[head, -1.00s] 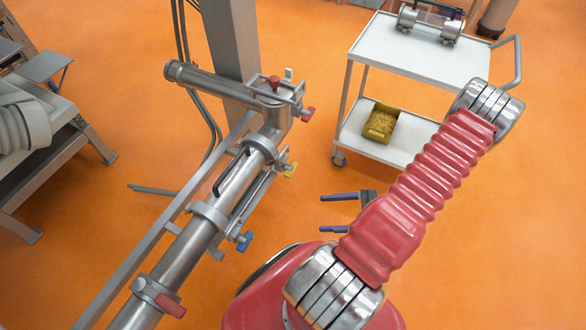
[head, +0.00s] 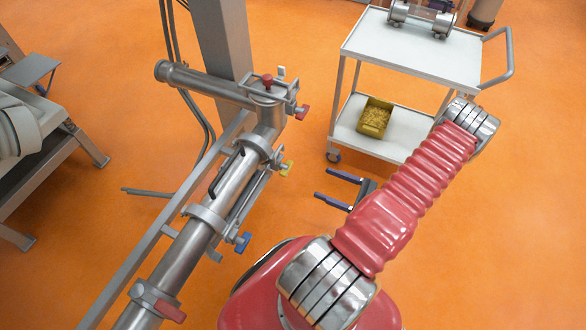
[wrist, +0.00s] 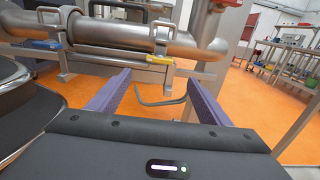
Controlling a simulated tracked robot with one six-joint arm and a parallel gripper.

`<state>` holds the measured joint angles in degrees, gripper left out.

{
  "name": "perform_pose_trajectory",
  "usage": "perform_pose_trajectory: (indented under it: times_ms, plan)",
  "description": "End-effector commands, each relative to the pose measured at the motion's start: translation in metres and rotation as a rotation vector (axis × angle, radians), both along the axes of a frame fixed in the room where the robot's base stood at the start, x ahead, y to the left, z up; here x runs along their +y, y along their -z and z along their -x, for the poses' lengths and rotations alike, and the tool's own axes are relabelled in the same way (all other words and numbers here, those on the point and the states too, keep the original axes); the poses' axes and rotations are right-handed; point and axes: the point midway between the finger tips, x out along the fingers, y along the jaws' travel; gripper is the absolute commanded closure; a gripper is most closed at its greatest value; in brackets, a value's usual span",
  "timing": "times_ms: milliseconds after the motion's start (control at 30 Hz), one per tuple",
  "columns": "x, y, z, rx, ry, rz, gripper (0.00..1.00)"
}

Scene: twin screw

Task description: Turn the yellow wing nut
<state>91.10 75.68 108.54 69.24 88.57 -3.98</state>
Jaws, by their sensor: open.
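The yellow wing nut (head: 287,168) sits on the right side of the steel pipe assembly (head: 232,182), on a clamp below the upper joint. It also shows in the wrist view (wrist: 160,60), just beyond the fingertips and roughly centred between them. My gripper (head: 323,184) is open and empty, with two purple fingers pointing left towards the wing nut. In the head view a gap of orange floor shows between the fingertips and the nut. In the wrist view my gripper (wrist: 160,77) has one finger on each side, touching nothing.
A red wing nut (head: 302,111) sits above and a blue one (head: 243,241) below on the same assembly. A red handle (head: 170,311) is lower still. A white trolley (head: 412,58) with a yellow bin (head: 375,118) stands behind my arm. Grey pillar (head: 222,60) behind the pipe.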

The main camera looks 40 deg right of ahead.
Motion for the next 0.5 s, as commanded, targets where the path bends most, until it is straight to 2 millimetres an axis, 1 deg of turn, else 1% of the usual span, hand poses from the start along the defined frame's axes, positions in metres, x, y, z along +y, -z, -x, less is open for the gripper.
perform_pose_trajectory:
  times_ms: [167, 267, 500]
  plan:
    - [0.002, 0.000, -0.003, 0.000, -0.002, -0.001, 0.28]
    - [0.004, 0.000, -0.009, 0.000, -0.003, -0.001, 0.28]
    - [0.013, 0.000, -0.035, 0.001, -0.005, -0.001, 0.28]
